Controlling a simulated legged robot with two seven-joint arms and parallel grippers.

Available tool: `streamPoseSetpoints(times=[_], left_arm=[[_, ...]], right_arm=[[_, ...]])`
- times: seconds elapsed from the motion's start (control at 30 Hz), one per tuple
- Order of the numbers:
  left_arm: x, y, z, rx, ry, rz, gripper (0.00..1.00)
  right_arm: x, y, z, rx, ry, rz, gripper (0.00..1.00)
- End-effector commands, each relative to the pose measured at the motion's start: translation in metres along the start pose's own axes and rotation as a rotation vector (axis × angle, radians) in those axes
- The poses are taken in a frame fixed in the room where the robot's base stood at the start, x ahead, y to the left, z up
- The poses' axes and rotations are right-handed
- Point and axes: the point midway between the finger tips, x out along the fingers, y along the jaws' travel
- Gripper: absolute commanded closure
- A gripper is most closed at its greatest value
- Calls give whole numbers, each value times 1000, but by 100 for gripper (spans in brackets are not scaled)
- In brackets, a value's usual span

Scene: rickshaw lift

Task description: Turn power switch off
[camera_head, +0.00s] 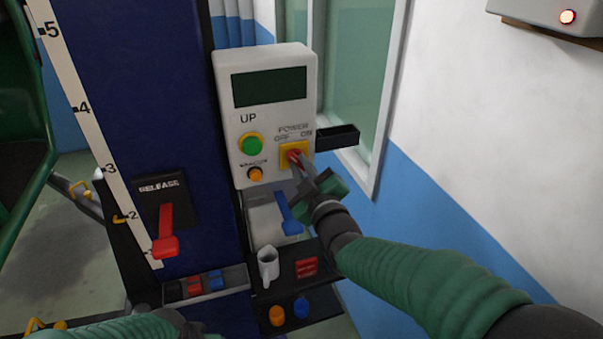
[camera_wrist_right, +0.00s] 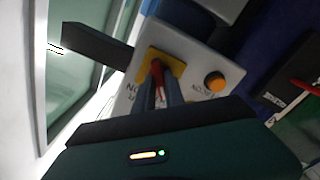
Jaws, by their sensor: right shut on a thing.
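The power switch (camera_head: 294,156) is a red knob on a yellow plate, on the white control panel (camera_head: 262,72), below the words POWER, OFF and ON. In the head view my right gripper (camera_head: 296,162) reaches it from the lower right. In the right wrist view the red knob (camera_wrist_right: 157,75) sits between the fingers of my right gripper (camera_wrist_right: 160,92), which is shut on it. The fingers hide part of the knob, so its exact setting is hard to tell. My left arm shows at the bottom left of the head view, but its gripper cannot be made out.
A green UP button (camera_head: 251,144) and an orange button (camera_head: 255,174) sit left of the switch. A black bar (camera_head: 338,137) juts out at right. A blue lever (camera_head: 288,212) is below, and a red release lever (camera_head: 166,232) is at left.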

Motion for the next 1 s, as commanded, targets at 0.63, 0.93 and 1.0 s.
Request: streamPoseSetpoints(times=[0.63,0.93,1.0], left_arm=[[3,0,1,0,0,0,100],[3,0,1,0,0,0,100],[3,0,1,0,0,0,100]], right_arm=[[0,-2,1,-27,-3,-5,74],[0,-1,0,-26,-1,-2,64],[0,-1,0,-26,-1,-2,64]])
